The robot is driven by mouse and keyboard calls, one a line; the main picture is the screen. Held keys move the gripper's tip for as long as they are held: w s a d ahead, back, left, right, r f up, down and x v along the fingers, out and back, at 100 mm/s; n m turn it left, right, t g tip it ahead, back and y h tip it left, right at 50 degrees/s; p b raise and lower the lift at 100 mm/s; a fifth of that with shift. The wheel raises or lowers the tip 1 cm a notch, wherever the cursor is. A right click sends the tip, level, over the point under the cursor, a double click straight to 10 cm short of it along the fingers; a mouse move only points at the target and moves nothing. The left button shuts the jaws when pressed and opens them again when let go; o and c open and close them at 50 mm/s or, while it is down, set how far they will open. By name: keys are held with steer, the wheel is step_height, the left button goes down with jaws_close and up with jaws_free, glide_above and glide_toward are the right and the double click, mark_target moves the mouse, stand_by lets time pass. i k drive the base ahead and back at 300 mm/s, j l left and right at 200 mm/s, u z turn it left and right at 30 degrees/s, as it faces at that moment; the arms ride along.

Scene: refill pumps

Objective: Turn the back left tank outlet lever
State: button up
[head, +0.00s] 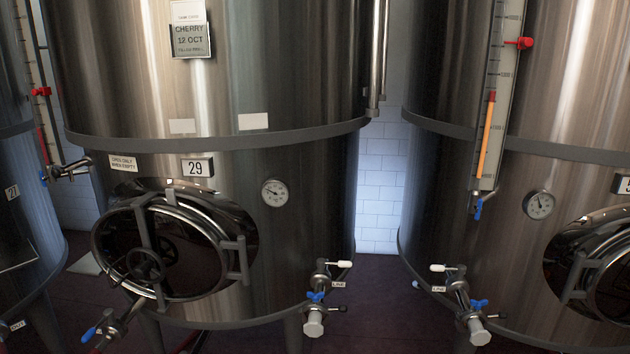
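A large steel tank (290,60) marked 29 fills the middle. At its lower right a pipe fitting (320,280) carries a white-tipped lever (340,264), a blue handle (316,296) and a white cap (313,325). At its lower left a pipe with a blue lever (88,333) slants down beside the round hatch. Another steel tank (20,200), marked 21, is cut off by the left edge; a small label (14,326) shows low on it. I cannot tell which tank is the back left one. My gripper is not in view.
A third tank (430,220) stands at right, with a similar fitting (461,290) and a gauge tube (495,100). Tank 29's round hatch (128,210) sticks out at front. Dark floor (380,300) and a white-tiled wall (380,190) show in the gap between these tanks.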

mark_target(109, 314)
steer(key=u, duration=1.05)
steer(key=z, duration=1.65)
steer(key=u, duration=1.4)
